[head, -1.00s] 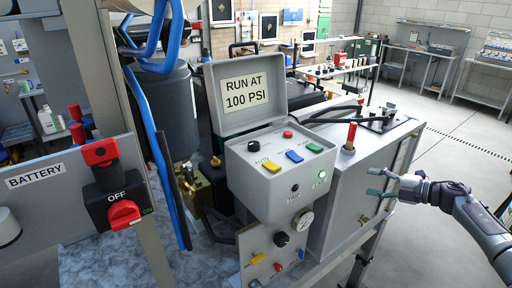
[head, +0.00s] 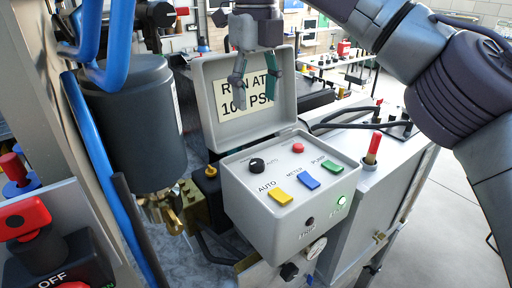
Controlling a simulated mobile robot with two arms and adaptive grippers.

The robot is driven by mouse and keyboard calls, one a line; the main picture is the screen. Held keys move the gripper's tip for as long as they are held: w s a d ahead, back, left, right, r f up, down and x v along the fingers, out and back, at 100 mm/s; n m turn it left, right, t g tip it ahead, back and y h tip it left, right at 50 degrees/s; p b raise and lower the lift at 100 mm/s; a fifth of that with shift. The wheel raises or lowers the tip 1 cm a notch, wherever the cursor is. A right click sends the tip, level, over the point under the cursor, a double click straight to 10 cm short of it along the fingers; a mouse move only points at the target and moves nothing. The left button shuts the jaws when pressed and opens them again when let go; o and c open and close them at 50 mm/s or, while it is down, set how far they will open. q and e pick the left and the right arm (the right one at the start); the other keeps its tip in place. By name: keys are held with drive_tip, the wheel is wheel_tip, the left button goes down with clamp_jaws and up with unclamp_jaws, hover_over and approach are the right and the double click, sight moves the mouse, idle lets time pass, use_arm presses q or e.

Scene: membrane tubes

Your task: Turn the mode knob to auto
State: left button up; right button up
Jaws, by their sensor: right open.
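My right arm comes in from the upper right. My left gripper is not in view.
The raised lid (head: 219,103) with a RUN AT 100 PSI label stands behind the panel. Yellow (head: 282,197), blue (head: 308,182) and green (head: 332,167) switches and a red button (head: 298,147) are near the knob. Blue hoses (head: 108,160) and a dark cylinder (head: 135,125) stand left.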

sight(257, 162)
wheel_tip(257, 162, down, 13)
drive_tip(key=p, duration=0.3)
drive_tip(key=shift+s+d+r, duration=0.15)
drive_tip(key=shift+r, duration=0.05)
drive_tip(key=shift+f, duration=0.5)
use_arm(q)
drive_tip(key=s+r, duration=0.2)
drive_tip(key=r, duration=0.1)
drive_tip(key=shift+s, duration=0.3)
use_arm(e)
clamp_jaws()
